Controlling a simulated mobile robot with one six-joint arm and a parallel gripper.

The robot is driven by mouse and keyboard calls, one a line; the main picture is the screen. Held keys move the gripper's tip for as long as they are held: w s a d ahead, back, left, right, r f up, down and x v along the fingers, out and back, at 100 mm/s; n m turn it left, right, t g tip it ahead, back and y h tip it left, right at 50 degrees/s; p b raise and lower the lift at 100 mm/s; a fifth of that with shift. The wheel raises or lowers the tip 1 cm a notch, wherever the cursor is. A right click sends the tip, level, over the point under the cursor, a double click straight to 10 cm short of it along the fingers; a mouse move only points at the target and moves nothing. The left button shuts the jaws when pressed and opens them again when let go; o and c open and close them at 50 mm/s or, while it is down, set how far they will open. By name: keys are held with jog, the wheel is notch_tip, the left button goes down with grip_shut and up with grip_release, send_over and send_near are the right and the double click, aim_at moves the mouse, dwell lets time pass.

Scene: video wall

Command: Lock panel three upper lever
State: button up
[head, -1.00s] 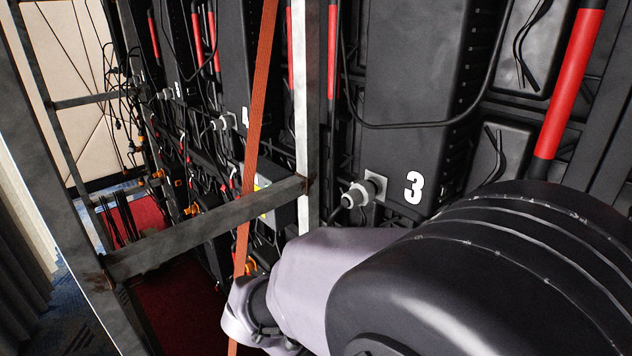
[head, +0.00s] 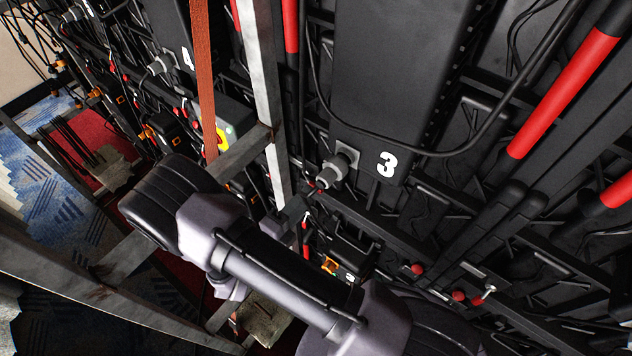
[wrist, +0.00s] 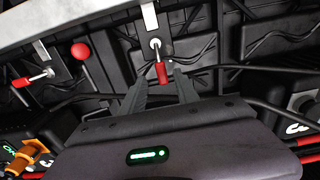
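In the wrist view, a metal lever with a red tip (wrist: 162,72) hangs from a round pivot below a pale latch plate. My gripper (wrist: 161,80) is open, with one finger on each side of the red tip. I cannot tell whether the tip is fully between the fingers or just beyond them. A second red-tipped lever (wrist: 32,78) is at the left. The panel marked 3 (head: 387,163) is in the middle of the head view, with a small lever (head: 485,295) low on the right.
A red ball knob (wrist: 81,51) is left of the near lever. Black cables (wrist: 225,70) run close to my fingers. In the head view, a metal frame post (head: 262,80) and an orange strap (head: 202,80) stand beside my arm. Red bars (head: 562,95) cross the panels at right.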

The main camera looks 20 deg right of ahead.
aim_at(316, 190)
jog(key=x, duration=0.4)
jog(key=shift+s+d+r, duration=0.2)
jog(key=shift+s+d, duration=0.05)
jog(key=shift+d, duration=0.05)
jog(key=shift+w+d+f, duration=0.1)
jog(key=shift+w+d, duration=0.2)
jog(key=shift+w, duration=0.15)
jog(key=shift+s, duration=0.15)
grip_shut()
